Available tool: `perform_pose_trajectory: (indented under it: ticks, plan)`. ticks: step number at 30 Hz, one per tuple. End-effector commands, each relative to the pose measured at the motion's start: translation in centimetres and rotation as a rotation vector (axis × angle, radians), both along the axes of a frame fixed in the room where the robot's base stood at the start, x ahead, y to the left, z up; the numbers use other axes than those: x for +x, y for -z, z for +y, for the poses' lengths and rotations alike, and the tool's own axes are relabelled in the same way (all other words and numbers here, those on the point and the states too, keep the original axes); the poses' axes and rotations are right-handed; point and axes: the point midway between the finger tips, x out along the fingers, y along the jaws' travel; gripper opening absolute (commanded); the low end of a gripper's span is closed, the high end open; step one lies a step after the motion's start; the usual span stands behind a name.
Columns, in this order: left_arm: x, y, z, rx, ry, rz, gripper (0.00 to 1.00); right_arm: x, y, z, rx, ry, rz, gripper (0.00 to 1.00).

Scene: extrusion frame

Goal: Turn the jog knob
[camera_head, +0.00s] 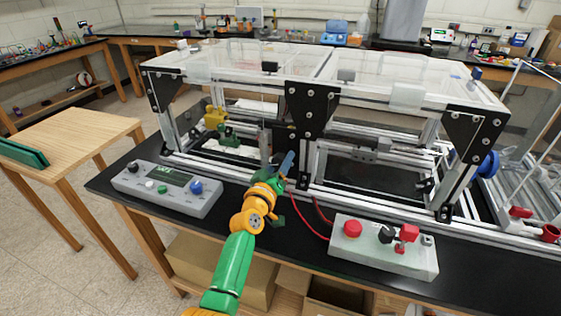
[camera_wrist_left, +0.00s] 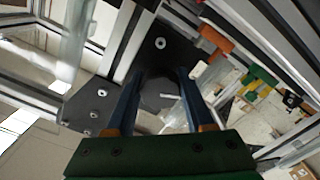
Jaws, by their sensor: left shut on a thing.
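My left gripper (camera_head: 288,160) reaches the middle upright of the extrusion frame (camera_head: 304,180) in the head view. In the left wrist view its two blue fingers stand on either side of a dark faceted knob with a white mark (camera_wrist_left: 156,95), and the gripper is shut on it. The knob sits in front of a black plate (camera_wrist_left: 98,97). In the head view the fingers and wrist hide the knob. I cannot read any label on it. My right gripper is not in view.
A grey control box (camera_head: 166,189) with a display and a blue knob lies left of my arm. Another grey box (camera_head: 384,246) with a red button, black knob and red switch lies to the right. Red cables (camera_head: 308,224) run between that box and the frame.

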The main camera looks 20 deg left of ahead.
Motion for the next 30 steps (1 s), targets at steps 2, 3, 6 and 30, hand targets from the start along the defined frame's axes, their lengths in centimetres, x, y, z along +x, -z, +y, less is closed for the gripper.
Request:
perform_pose_trajectory:
  ticks: [2,3,6,30]
  plan:
    - [0.01,-0.07,-0.03,-0.02,0.001,0.0,0.0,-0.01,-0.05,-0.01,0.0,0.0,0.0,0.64]
    - [0.01,-0.07,-0.03,-0.029,0.001,0.0,0.0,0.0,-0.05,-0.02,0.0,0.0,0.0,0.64]
    - [0.01,-0.07,-0.03,-0.045,0.001,0.001,0.0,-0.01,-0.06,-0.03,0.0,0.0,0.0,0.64]
    - [-0.02,-0.05,-0.03,-0.054,0.001,0.001,0.66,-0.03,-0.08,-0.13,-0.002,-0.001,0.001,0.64]
